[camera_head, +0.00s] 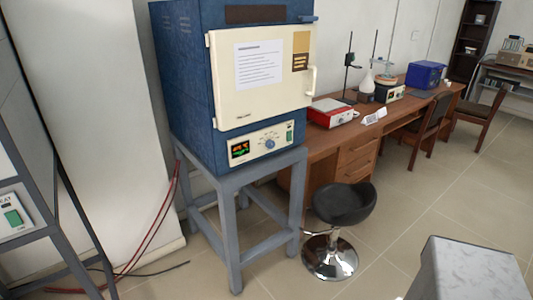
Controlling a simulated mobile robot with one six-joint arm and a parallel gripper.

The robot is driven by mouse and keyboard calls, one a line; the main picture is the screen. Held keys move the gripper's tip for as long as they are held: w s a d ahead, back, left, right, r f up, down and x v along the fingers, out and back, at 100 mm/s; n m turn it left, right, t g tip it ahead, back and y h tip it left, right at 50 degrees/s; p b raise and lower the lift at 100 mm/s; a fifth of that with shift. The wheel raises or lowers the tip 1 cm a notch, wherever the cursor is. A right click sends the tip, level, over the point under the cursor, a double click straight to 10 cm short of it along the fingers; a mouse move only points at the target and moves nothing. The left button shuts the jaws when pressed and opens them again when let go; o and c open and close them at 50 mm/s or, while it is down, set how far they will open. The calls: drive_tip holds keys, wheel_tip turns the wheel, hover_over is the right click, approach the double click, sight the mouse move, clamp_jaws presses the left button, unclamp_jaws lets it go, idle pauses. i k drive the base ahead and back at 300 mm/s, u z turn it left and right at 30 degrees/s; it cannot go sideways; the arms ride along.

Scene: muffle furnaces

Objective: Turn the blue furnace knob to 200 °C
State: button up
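The blue furnace (188,85) stands on a grey metal stand at the left of the middle. Its cream door (262,105) is shut, with a handle on the right side. The cream control panel (258,146) is below the door. The blue furnace knob (269,144) sits on this panel, between a lit display (240,149) and a green switch (289,137). The knob's pointer and scale are too small to read, and so are the display's figures. My gripper is not in view.
A black-seated stool (343,204) stands right of the grey stand (228,225). A wooden desk (352,152) with lab equipment runs behind it. Red cables (150,232) hang at left. A grey block with a mottled top (470,268) is at bottom right. Some tiled floor is clear.

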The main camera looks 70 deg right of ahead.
sight(270, 144)
drive_tip(key=k, duration=0.95)
drive_tip(key=z, duration=0.55)
drive_tip(key=i, duration=0.55)
drive_tip(key=u, duration=0.15)
